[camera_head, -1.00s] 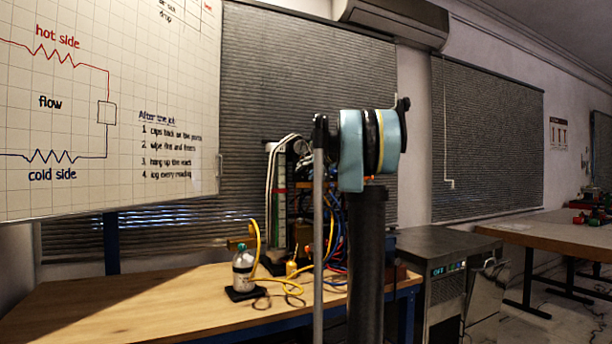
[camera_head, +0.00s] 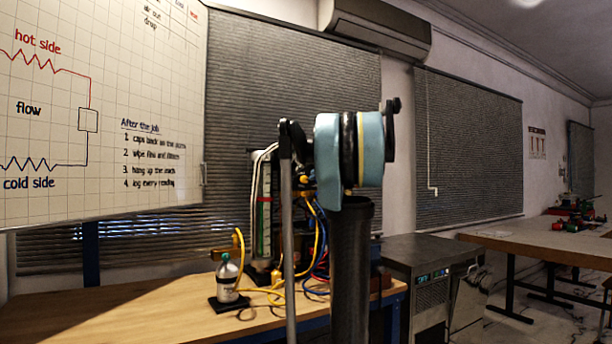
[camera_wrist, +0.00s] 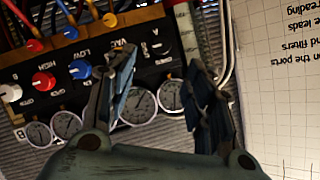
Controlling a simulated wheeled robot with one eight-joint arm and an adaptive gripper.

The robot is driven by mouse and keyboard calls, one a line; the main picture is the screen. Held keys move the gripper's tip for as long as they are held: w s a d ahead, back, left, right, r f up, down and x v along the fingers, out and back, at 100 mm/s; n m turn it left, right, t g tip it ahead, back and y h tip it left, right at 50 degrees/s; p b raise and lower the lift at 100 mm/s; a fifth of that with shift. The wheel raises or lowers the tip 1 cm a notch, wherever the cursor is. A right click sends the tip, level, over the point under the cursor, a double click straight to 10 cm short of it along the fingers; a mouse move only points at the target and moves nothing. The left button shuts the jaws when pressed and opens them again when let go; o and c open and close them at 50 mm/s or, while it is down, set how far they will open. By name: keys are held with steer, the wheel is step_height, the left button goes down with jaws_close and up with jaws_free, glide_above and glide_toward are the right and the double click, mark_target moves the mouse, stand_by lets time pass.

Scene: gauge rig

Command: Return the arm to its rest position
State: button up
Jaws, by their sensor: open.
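My arm (camera_head: 348,150), with pale blue joint covers above a dark upright link, stands in the middle of the head view and hides part of the bench and rig. My gripper (camera_wrist: 162,75) shows in the wrist view, its two dark fingers apart with nothing held between them. Beyond the fingers is the gauge rig's dark panel (camera_wrist: 150,60), with red and blue knobs and several round gauges. Whether the fingers touch the panel is not clear. In the head view the rig (camera_head: 262,205) is partly behind my arm, and my gripper is not visible there.
A wooden bench (camera_head: 150,312) carries a small bottle (camera_head: 227,280) on a black pad, with yellow and blue hoses beside it. A whiteboard (camera_head: 110,100) hangs at left. A metal cabinet (camera_head: 425,255) and another table (camera_head: 560,243) stand at right, with open floor near them.

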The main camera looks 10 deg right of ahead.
stand_by(0.4)
steer(key=s+a+f+n+g+h, duration=0.1)
steer(key=s+a+f+g, duration=0.3)
steer(key=s+f, duration=0.75)
steer(key=s+a+f+g+h, duration=0.1)
steer(key=s+a+f+g, duration=0.1)
steer(key=s+a+f, duration=0.7)
steer(key=s+d+f+g+h, duration=0.2)
steer(key=s+d+f, duration=0.1)
steer(key=s+f, duration=1)
steer(key=s+d+f+g+h, duration=0.2)
steer(key=s+d+f, duration=0.2)
steer(key=s+f, duration=0.9)
step_height(320, 180, down, 7)
steer(key=shift+s+f+m+h, duration=0.2)
steer(key=shift+s+m+h, duration=0.1)
steer(key=shift+s+h, duration=0.1)
steer(key=shift+w+f, duration=0.2)
steer(key=shift+w, duration=0.3)
